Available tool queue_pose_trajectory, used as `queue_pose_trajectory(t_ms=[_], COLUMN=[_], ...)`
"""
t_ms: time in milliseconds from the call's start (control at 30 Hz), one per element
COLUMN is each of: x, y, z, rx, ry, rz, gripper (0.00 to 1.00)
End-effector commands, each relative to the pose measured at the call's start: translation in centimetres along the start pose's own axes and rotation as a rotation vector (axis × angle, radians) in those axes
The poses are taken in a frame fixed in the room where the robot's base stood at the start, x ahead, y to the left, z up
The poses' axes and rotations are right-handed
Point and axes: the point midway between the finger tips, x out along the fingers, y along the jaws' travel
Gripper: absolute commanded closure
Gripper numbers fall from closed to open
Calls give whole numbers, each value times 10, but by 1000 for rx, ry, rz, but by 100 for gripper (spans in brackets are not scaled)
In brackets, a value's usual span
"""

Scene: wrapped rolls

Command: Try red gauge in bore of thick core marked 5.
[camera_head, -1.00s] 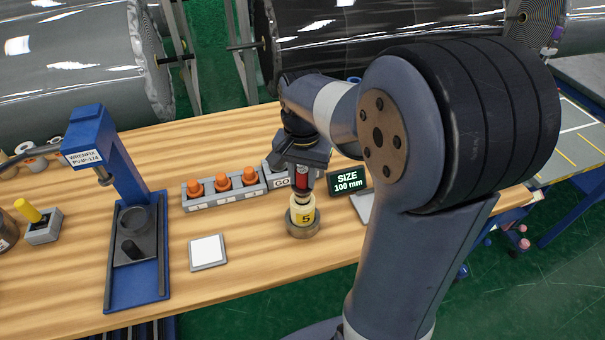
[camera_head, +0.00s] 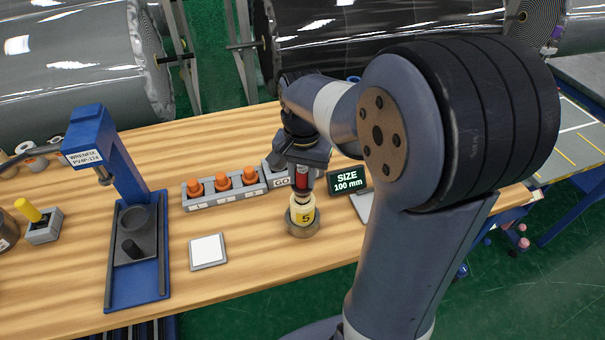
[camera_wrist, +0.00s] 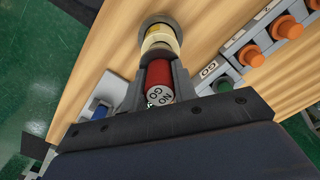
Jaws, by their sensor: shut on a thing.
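The red gauge (camera_head: 302,178) is held upright between the fingers of my gripper (camera_head: 301,184). The core marked 5 (camera_head: 302,215) is pale yellow and stands upright in a round brown-grey holder (camera_head: 303,231) on the bench. The gauge is directly above the core, in line with it. The core also shows in the wrist view (camera_wrist: 158,40). Its bore is hidden, so I cannot tell how far the gauge's lower end is inside.
A grey rack (camera_head: 226,194) with several orange-topped pieces stands left of the core. A sign reading "SIZE 100 mm" (camera_head: 347,180) stands close on the right. A blue press (camera_head: 110,170) is farther left. A white pad (camera_head: 208,251) lies on the bench, with bare wood around it.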

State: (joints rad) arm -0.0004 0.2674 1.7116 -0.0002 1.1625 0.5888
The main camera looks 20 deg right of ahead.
Motion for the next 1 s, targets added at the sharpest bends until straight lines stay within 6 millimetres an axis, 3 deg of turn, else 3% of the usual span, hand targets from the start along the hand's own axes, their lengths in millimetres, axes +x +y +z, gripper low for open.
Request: queue_pose_trajectory(t_ms=[1000], x=[6], y=[0], z=[0], rx=[0], ry=[0], rz=[0], gripper=[100])
